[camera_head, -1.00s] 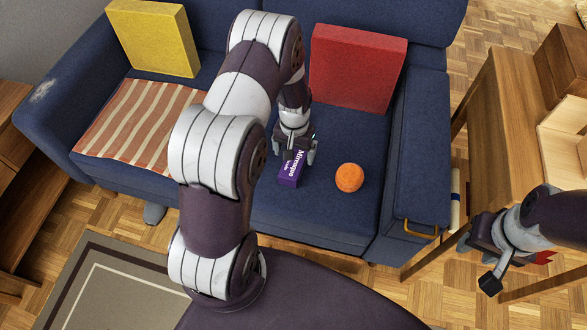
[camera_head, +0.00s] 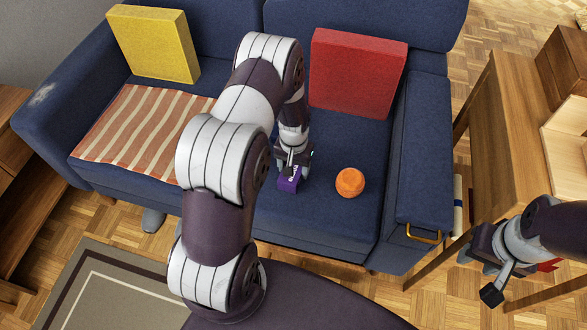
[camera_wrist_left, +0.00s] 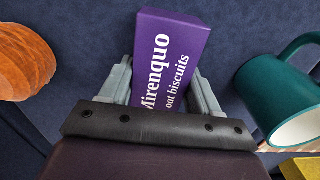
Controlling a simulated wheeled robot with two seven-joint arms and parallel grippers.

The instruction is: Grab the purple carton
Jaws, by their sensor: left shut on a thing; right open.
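The purple carton (camera_head: 288,183) with white "Mirenquo oat biscuits" lettering lies on the seat of the blue sofa. It also shows large in the left wrist view (camera_wrist_left: 173,60). My left gripper (camera_head: 293,162) reaches down from above and is shut on the carton, with one finger on each side of it in the wrist view (camera_wrist_left: 165,85). In the head view the gripper hides the carton's upper part. My right gripper (camera_head: 485,273) is open and empty, above the floor right of the sofa.
An orange ball-like thing (camera_head: 350,183) rests on the seat right of the carton. A teal mug (camera_wrist_left: 285,92) shows beside the carton in the wrist view. A red cushion (camera_head: 358,72), a yellow cushion (camera_head: 155,43) and a striped cloth (camera_head: 140,130) are on the sofa. A wooden table (camera_head: 505,130) stands right.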

